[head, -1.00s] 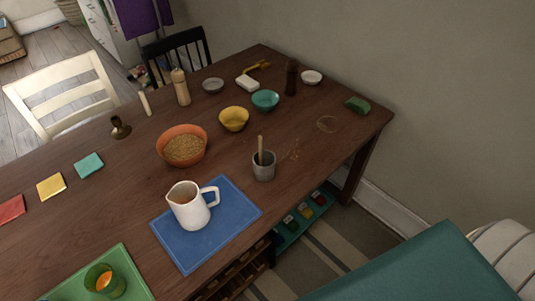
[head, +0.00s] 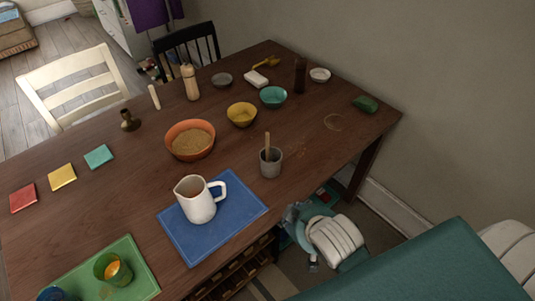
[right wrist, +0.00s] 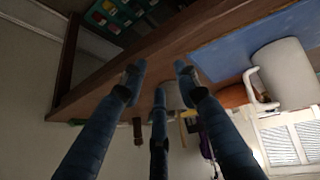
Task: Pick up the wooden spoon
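A light wooden handle (head: 267,144), likely the wooden spoon's, stands nearly upright in a grey cup (head: 271,165) on the table; its lower end is hidden inside the cup. My right gripper (head: 298,236) is beyond the table's near right edge, lower in the picture than the cup and apart from it. In the right wrist view its dark blue fingers (right wrist: 159,80) are spread apart with nothing between them. The cup shows partly behind the fingertips in that view (right wrist: 173,97). My left gripper is not in view.
A white pitcher (head: 198,204) stands on a blue mat (head: 238,226) left of the cup. An orange bowl (head: 190,150) of grain, a yellow bowl (head: 242,121) and a teal bowl (head: 273,103) stand behind. The table (head: 335,157) is mostly clear right of the cup.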

